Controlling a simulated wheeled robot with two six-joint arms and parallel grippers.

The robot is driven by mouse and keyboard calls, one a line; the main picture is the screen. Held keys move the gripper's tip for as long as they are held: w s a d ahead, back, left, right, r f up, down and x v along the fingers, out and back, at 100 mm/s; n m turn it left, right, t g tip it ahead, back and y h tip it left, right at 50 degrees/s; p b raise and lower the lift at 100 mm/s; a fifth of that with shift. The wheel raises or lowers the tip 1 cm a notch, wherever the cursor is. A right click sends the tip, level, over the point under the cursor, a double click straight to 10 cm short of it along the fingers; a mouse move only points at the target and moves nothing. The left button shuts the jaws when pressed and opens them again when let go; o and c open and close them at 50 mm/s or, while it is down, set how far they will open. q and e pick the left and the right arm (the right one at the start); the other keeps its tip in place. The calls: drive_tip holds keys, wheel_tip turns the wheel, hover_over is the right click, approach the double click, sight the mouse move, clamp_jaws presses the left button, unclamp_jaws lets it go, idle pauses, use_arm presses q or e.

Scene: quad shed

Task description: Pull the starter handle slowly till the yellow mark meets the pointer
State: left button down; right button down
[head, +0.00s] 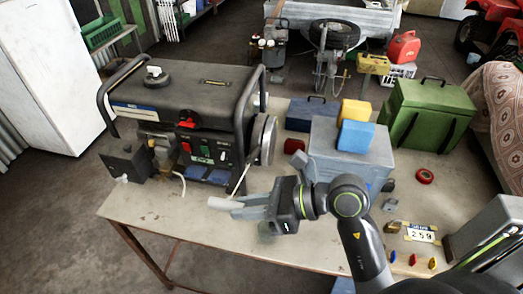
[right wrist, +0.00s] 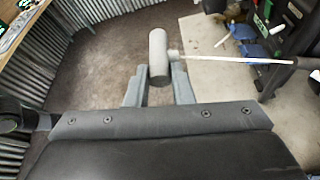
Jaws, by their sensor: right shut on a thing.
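The starter handle (head: 221,203) is a pale grey cylinder held out in front of the generator (head: 185,92), over the table's front part. In the right wrist view the handle (right wrist: 158,55) stands between the fingertips of my right gripper (right wrist: 159,88). My right gripper (head: 240,206) is shut on it in the head view. A pale cord (right wrist: 225,61) runs taut from the handle to a dark part at the right edge. In the head view the cord (head: 240,180) rises toward the generator's round side housing (head: 265,140). I cannot make out the yellow mark or the pointer. My left gripper is out of view.
The table (head: 140,208) is bare at its front left. A grey box (head: 333,165) with yellow and blue blocks stands right of the generator, close behind my right arm. A green case (head: 430,115), red tape roll (head: 425,176) and small parts lie farther right.

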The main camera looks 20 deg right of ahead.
drive_tip(key=shift+s+a+r, duration=0.3)
drive_tip(key=shift+s+a, duration=0.3)
drive_tip(key=shift+s, duration=0.3)
drive_tip(key=w+d+f+b, duration=0.3)
drive_tip(key=w+d+b, duration=0.1)
drive_tip(key=w, duration=0.3)
drive_tip(key=w+d+f+b, duration=0.3)
drive_tip(key=w+d+b, duration=0.1)
drive_tip(key=w, duration=0.3)
drive_tip(key=shift+d, duration=0.7)
idle(0.5)
drive_tip(key=c, duration=1.2)
unclamp_jaws()
drive_tip(key=shift+s, duration=0.1)
